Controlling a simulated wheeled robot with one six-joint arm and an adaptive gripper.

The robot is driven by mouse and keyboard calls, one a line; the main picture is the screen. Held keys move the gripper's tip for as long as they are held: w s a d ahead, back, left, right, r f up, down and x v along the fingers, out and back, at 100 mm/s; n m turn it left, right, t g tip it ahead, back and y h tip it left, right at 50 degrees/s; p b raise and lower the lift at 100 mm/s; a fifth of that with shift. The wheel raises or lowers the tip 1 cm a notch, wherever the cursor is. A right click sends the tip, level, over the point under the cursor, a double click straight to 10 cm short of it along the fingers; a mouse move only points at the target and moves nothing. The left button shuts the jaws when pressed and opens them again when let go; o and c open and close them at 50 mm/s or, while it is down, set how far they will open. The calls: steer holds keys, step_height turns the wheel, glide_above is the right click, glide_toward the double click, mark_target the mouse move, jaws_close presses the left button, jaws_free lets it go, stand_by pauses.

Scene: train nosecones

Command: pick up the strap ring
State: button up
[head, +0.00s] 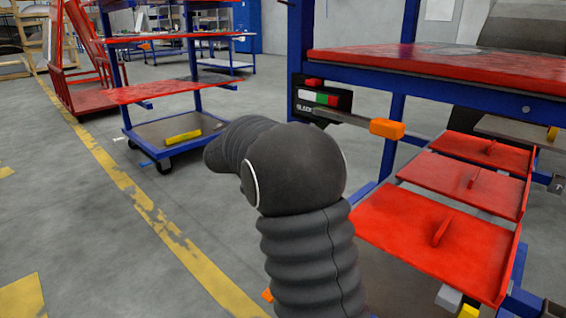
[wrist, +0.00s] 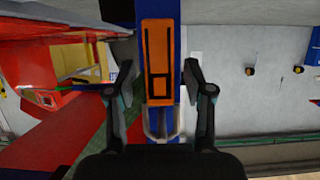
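I cannot pick out a thing that is surely the strap ring in either view. In the wrist view, my gripper (wrist: 159,75) is open, with one finger on each side of an orange rectangular piece (wrist: 156,50) with dark slots. That piece lies in front of a blue post (wrist: 193,22). I see no clear contact between the fingers and it, and I cannot tell the depth between them. In the head view my gripper is hidden behind my dark ribbed arm. An orange block (head: 387,128) there sits on a bar by the blue rack; I cannot tell whether it is the same piece.
A blue rack (head: 395,80) with a red upper shelf (head: 440,72) and red trays (head: 440,237) stands at the right. A wheeled cart (head: 160,135) stands at the back left. Grey floor with a worn yellow line (head: 125,183) is open at the left.

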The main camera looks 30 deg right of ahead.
jaws_close()
steer(key=shift+r, duration=0.15)
